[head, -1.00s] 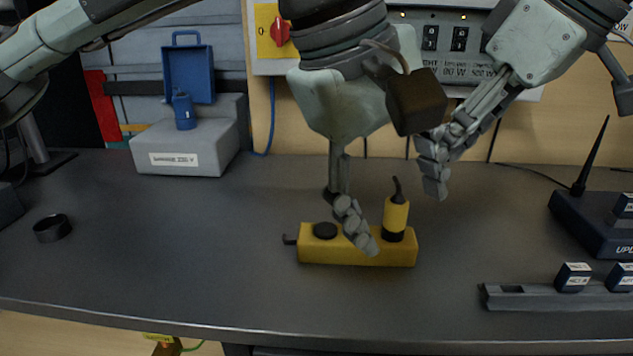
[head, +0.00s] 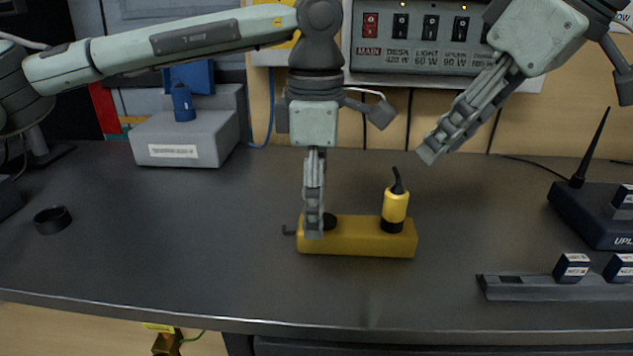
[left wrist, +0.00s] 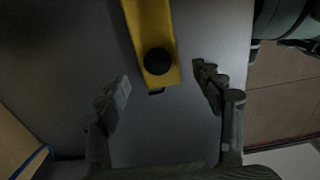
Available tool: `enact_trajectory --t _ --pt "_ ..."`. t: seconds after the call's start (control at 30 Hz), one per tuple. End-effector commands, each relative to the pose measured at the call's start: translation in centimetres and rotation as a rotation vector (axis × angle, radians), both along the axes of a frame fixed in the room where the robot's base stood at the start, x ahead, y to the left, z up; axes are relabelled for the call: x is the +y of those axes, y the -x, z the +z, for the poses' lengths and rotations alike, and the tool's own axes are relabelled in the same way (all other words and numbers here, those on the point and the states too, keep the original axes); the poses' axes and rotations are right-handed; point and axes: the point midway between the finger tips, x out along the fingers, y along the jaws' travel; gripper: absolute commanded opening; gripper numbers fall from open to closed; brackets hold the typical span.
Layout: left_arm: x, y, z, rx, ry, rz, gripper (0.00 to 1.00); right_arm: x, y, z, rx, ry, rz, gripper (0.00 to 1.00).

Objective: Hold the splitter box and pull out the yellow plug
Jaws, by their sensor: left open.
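The yellow splitter box (head: 350,242) lies on the dark desk, and its end with a round black socket shows in the left wrist view (left wrist: 146,28). The yellow plug (head: 395,205), with a black base and cable stub, stands upright in the box's right end. My left gripper (head: 314,234) is over the box's left end and hides part of it. In the left wrist view it is open (left wrist: 163,90), with fingers apart on either side of the box's near end. My right gripper (head: 427,156) hangs above and right of the plug, clear of it; its finger gap is not clear.
A grey case (head: 190,138) with a blue item stands at the back left. A black ring (head: 52,220) lies at the left. A rail (head: 530,288) with labelled blocks and a router with an antenna (head: 600,215) are at the right. The front middle is clear.

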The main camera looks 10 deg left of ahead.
Motion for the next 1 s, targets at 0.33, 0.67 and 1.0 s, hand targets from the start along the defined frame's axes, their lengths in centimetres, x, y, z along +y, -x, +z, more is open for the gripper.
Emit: enact_trajectory --t 0.33,0.67,1.0 --pt "0.0 0.0 -3.9 -0.001 0.002 -0.001 0.67 0.0 0.0 0.0 0.000 0.000 0.000 0.34" --pt "0.0 0.0 -4.1 -0.001 0.002 -0.002 0.65 0.0 0.0 0.0 0.000 0.000 0.000 0.34" --pt "0.0 0.0 -4.1 -0.002 0.002 -0.002 0.23 0.0 0.0 0.0 0.000 0.000 0.000 0.34"
